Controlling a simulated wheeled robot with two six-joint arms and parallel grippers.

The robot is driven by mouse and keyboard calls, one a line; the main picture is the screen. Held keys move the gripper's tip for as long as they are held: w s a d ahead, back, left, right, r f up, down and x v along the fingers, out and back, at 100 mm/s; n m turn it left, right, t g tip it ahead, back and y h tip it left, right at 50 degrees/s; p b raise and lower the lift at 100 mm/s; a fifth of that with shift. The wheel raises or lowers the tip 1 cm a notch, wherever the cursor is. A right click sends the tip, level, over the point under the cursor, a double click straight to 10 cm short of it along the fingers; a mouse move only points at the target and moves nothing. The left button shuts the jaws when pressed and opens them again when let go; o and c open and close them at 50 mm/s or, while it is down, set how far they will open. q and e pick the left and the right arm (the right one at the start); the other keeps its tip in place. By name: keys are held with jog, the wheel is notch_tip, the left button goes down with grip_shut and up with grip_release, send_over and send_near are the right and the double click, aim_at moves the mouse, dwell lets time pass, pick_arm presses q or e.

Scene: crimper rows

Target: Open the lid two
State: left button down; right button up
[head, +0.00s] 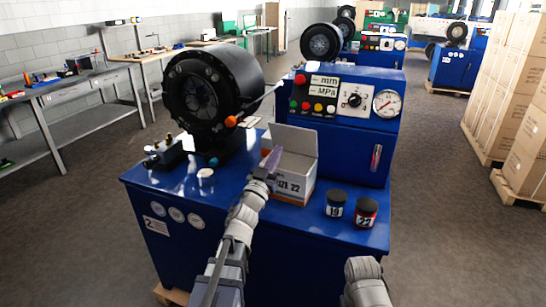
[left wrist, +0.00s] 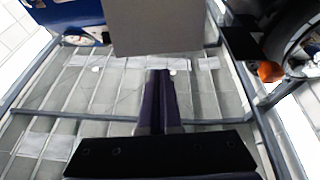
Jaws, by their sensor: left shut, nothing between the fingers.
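A white cardboard box (head: 296,139) with an open top stands on the blue machine's deck (head: 220,178), its front printed with 22. My left gripper (head: 272,158) is in front of the box's left part, with purple fingers shut and empty. In the left wrist view my left gripper's fingers (left wrist: 158,95) are together, and a grey panel (left wrist: 155,28) is just beyond them. Two small dark jars stand right of the box: one marked 19 (head: 336,204) and one marked 22 (head: 365,212). Both have dark tops. My right gripper does not show.
A black crimper head (head: 205,92) with an orange knob stands left of the box. A control panel (head: 345,103) with buttons, dial and gauge rises behind it. A small dark fitting (head: 165,153) lies at the deck's left. Stacked cartons (head: 515,90) stand at the right.

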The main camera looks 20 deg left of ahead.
aim_at(291, 127)
pick_arm(q)
jog(key=p+x, duration=0.2)
jog(key=x, duration=0.6)
jog(key=shift+w+r+p, duration=0.1)
jog(key=shift+w+p, duration=0.2)
jog(key=shift+p, duration=0.05)
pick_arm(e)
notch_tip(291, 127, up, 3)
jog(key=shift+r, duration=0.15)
